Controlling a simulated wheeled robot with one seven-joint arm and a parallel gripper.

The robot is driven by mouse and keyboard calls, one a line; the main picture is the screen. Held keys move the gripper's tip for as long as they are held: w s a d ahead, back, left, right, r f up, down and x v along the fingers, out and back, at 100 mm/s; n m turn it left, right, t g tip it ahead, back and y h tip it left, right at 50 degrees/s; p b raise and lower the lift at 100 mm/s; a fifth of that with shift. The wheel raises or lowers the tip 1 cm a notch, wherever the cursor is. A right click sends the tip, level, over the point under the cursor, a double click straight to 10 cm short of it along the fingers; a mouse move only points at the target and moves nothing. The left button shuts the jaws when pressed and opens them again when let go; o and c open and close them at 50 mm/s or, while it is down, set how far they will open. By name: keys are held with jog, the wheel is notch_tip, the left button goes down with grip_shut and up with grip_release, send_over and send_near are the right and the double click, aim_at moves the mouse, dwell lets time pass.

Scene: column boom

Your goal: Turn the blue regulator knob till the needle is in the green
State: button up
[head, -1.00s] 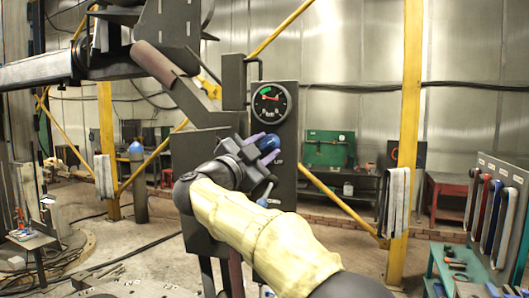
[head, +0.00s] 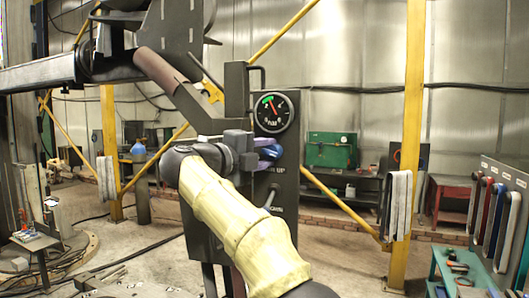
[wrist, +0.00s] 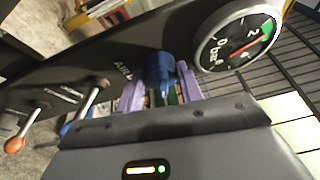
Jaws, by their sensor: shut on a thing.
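The blue regulator knob (head: 271,151) sits on the dark panel (head: 284,215) below the round gauge (head: 273,112). In the wrist view the knob (wrist: 159,70) is between the purple fingers of my gripper (wrist: 160,94), which is shut on it. In the head view my gripper (head: 264,150) covers part of the knob. The gauge has a black face, a green arc and a red needle. In the head view the needle points up and slightly left, close to the green arc; I cannot tell exactly where its tip lies. The gauge (wrist: 238,42) also shows in the wrist view.
A lever (head: 270,197) is on the panel below the knob. In the wrist view an orange-tipped lever (wrist: 14,145) shows at the left. A yellow post (head: 408,150) and a teal cart (head: 455,270) stand to the right.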

jog(key=shift+m, duration=0.4)
jog(key=o, duration=1)
